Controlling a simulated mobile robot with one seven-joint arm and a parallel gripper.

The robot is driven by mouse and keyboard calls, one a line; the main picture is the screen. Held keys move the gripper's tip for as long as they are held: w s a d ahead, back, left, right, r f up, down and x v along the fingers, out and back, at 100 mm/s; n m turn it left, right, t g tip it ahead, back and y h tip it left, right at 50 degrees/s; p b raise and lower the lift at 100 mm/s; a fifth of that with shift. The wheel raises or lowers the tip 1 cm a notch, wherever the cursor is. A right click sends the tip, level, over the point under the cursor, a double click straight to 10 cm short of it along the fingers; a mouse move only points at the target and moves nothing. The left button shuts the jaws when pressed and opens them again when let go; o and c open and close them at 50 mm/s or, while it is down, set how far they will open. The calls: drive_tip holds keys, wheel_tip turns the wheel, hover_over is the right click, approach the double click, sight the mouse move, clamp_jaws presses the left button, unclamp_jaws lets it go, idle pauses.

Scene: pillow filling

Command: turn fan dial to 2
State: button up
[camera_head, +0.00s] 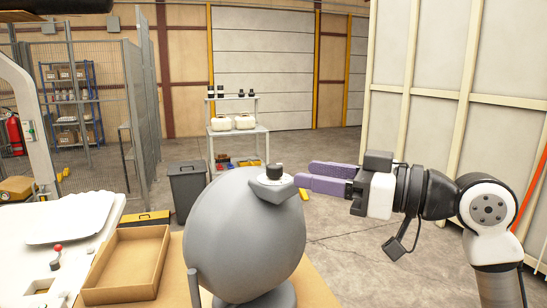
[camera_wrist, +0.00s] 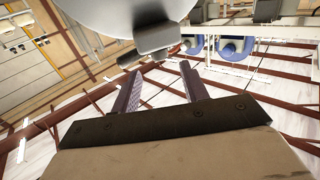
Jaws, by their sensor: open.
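The grey, rounded fan (camera_head: 240,240) stands on a tan table in the head view. Its black dial (camera_head: 274,171) sits on a small grey housing (camera_head: 270,188) at the upper right of the body. My gripper (camera_head: 305,175) has purple fingers and is just right of the dial, pointing left at it. The fingers are apart, with nothing between them. In the wrist view the fan body (camera_wrist: 115,15) fills the top and the housing (camera_wrist: 157,38) lies beyond the fingertips (camera_wrist: 160,75). The dial's setting and marks cannot be read.
An open cardboard box (camera_head: 128,265) lies left of the fan. A white pillow-like item (camera_head: 70,217) rests on a white machine surface at the left. A grey bin (camera_head: 187,190) and a shelf stand behind. Open floor lies right of the fan.

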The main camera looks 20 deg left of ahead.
sight(274, 167)
drive_tip(key=a, duration=0.2)
drive_tip(key=w+a+p, duration=0.1)
drive_tip(key=a, duration=0.2)
drive_tip(key=a+p, duration=0.1)
drive_tip(key=a, duration=0.1)
drive_tip(key=shift+w+a, duration=0.25)
drive_tip(key=shift+a, duration=0.05)
drive_tip(key=shift+c, duration=0.4)
drive_tip(key=c, duration=0.8)
drive_tip(key=shift+c, duration=0.2)
